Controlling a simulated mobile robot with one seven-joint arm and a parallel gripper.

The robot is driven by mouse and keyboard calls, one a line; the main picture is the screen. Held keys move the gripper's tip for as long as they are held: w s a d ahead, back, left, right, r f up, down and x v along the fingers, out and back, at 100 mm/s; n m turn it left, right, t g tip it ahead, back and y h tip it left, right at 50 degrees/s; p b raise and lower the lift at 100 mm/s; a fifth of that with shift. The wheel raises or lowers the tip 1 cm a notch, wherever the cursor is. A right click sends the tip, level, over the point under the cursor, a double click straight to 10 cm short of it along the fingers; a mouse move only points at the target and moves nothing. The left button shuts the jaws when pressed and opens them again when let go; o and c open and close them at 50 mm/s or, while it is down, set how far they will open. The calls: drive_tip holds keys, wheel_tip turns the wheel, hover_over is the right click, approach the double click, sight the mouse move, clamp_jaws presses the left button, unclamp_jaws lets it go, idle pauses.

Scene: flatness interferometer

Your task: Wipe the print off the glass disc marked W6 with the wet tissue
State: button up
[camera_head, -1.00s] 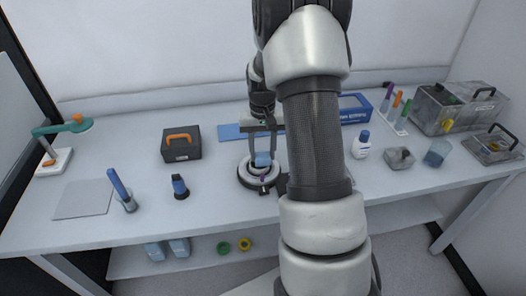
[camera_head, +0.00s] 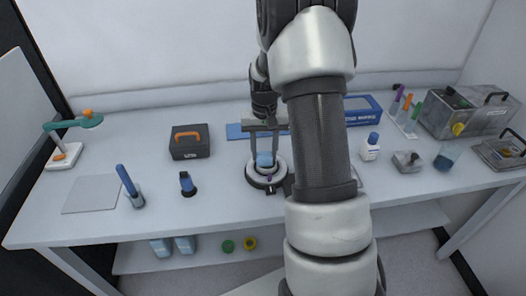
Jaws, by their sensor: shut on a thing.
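My gripper (camera_head: 264,156) points down over a round black-and-white stand (camera_head: 253,176) at the middle of the bench. Its two fingers are shut on a small light-blue thing (camera_head: 264,160), which looks like the tissue. The blue thing is low over the middle of the stand; I cannot tell whether it touches what lies there. A glass disc, its W6 mark and any print cannot be made out at this size. My arm hides the bench to the right of the stand.
A dark box with an orange handle (camera_head: 189,142), a blue-capped dark bottle (camera_head: 187,185) and a blue-handled tool in a cup (camera_head: 130,187) stand left.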

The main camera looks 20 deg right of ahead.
drive_tip(key=shift+s+d, duration=0.3)
drive_tip(key=shift+d, duration=0.25)
drive_tip(key=shift+s+d, duration=0.25)
drive_tip(key=shift+d, duration=0.3)
drive_tip(key=shift+w+a, duration=0.1)
drive_tip(key=shift+a, duration=0.05)
drive_tip(key=shift+w+a, duration=0.3)
drive_tip(key=shift+a, duration=0.4)
drive_tip(key=shift+a, duration=0.1)
drive_tip(key=shift+w+a, duration=0.25)
drive_tip(key=shift+a, duration=0.2)
drive_tip(key=shift+s+d, duration=0.35)
drive_tip(key=shift+d, duration=0.4)
drive_tip(key=shift+f, duration=0.1)
